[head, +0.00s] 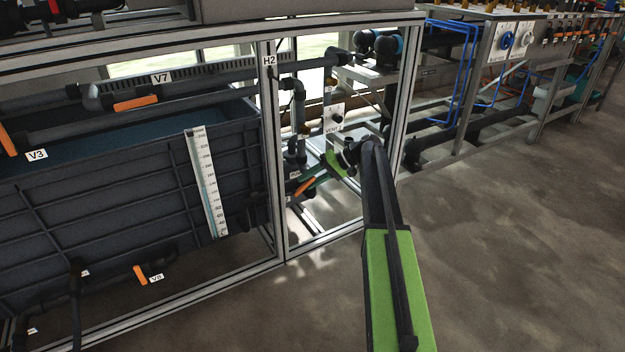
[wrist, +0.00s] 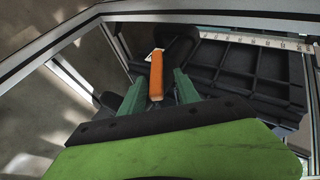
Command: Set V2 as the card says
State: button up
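My gripper (head: 318,178) reaches through the aluminium frame, low beside the grey pipes. An orange lever handle (head: 305,187) is at its fingertips. In the wrist view the handle (wrist: 156,76) stands between the two green fingers of my gripper (wrist: 157,92), with gaps visible beside it, so the gripper looks open. A small white label beside this handle is too small to read, so I cannot confirm that it is V2. I see no readable card with settings.
Other orange handles sit at the labels V7 (head: 162,78) and V3 (head: 37,155). A dark tank (head: 110,170) with a white scale (head: 207,185) stands left. Floor at right is clear.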

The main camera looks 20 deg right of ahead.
jog(key=p+v, duration=0.9)
jog(key=v, duration=0.8)
jog(key=shift+c, duration=0.2)
